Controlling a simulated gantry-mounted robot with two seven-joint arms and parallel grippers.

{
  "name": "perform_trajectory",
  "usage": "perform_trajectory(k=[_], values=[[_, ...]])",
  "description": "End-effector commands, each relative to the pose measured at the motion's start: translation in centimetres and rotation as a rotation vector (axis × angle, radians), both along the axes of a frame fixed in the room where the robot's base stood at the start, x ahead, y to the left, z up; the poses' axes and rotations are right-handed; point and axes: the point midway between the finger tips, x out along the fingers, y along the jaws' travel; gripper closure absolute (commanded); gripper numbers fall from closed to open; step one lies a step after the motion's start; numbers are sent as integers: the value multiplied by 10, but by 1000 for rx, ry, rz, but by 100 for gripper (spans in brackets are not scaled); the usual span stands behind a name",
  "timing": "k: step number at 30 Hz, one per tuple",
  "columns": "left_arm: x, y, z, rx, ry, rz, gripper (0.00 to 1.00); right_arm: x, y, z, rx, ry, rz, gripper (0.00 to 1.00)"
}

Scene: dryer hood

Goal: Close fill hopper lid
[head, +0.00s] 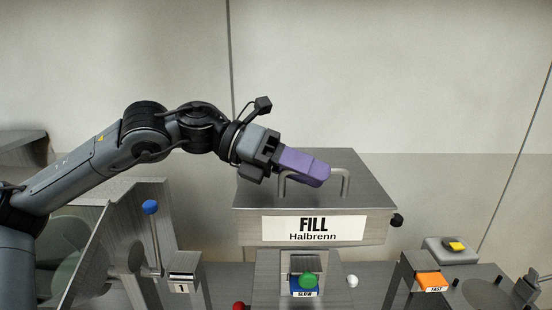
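The fill hopper (378,229) is a grey metal box with a white label reading "FILL Halbrenn" on its front. Its lid (330,165) is a grey metal plate that appears to lie flat across the top. A bent-bar handle (346,182) stands on the lid. My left gripper (322,176), with purple fingers, reaches in from the left over the lid. Its fingertips are at the handle and hide part of the bar; I cannot tell whether they touch it. The fingers overlap from this angle, so their opening is hidden. My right gripper is not in view.
A black knob (397,220) sticks out at the hopper's right side. A blue-topped lever (150,208) stands at the left. Below the hopper are a green button (308,281) and a white knob (352,281). An orange "FAST" switch (432,281) is at the right.

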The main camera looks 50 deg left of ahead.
Motion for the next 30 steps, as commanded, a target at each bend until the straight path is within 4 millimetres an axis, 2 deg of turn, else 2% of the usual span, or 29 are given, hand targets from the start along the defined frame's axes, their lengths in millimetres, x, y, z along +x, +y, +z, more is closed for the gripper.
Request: perform_trajectory(k=[7,21,30], values=[[-14,17,6,-2,-5,1,62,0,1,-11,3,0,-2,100],[-55,69,25,0,0,1,62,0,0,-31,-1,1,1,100],[-62,77,29,-1,3,0,62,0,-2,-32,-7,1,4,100]])
